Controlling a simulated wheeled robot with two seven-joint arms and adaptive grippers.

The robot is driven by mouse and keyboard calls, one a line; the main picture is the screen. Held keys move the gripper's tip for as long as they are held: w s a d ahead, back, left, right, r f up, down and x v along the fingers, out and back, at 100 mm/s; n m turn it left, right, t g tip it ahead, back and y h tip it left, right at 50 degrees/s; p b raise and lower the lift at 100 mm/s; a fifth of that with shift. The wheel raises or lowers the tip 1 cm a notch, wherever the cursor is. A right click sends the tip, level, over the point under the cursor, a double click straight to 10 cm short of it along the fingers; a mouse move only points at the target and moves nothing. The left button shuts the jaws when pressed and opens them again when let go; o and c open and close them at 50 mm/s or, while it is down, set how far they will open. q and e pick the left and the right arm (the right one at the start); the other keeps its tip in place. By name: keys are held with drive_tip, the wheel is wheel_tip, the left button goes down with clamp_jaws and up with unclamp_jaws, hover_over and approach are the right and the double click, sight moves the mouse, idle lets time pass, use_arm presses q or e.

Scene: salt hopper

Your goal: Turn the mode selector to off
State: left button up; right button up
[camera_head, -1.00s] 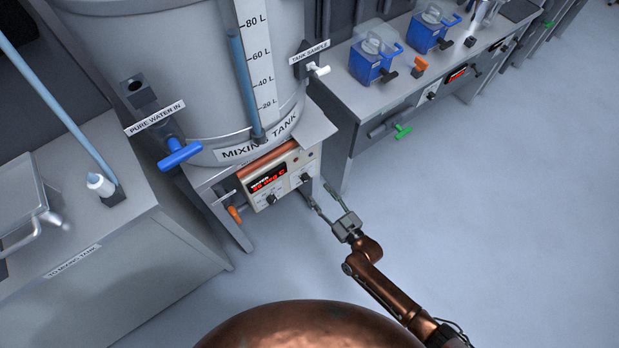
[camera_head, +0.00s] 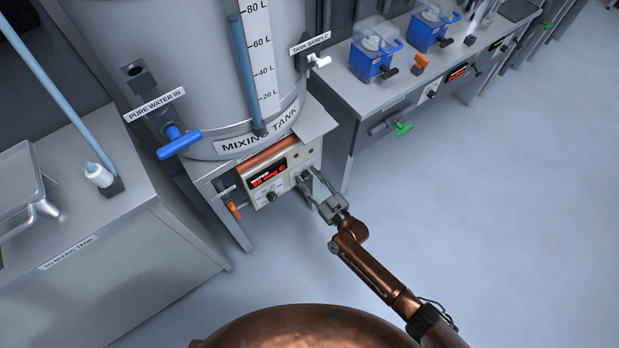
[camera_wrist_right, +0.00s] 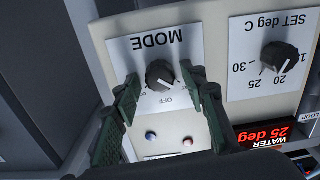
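The mode selector is a black knob (camera_wrist_right: 160,75) on a white plate marked MODE, upside down in the right wrist view. An OFF label (camera_wrist_right: 165,100) shows below the knob there; the pointer's exact setting is hard to read. My right gripper (camera_wrist_right: 160,78) is open, one finger on each side of the knob, with small gaps showing. In the head view my right gripper (camera_head: 309,180) reaches the right part of the control panel (camera_head: 286,183) under the mixing tank, and its fingers partly cover the knob. My left gripper is not in view.
The SET deg C knob (camera_wrist_right: 279,57) and red temperature display (camera_wrist_right: 266,134) sit beside the mode plate. Two small round lights or buttons (camera_wrist_right: 151,136) are close by. An orange-handled valve (camera_head: 234,210) hangs left of the panel. The floor (camera_head: 480,220) to the right is clear.

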drive_tip(key=shift+d, duration=0.1)
clamp_jaws()
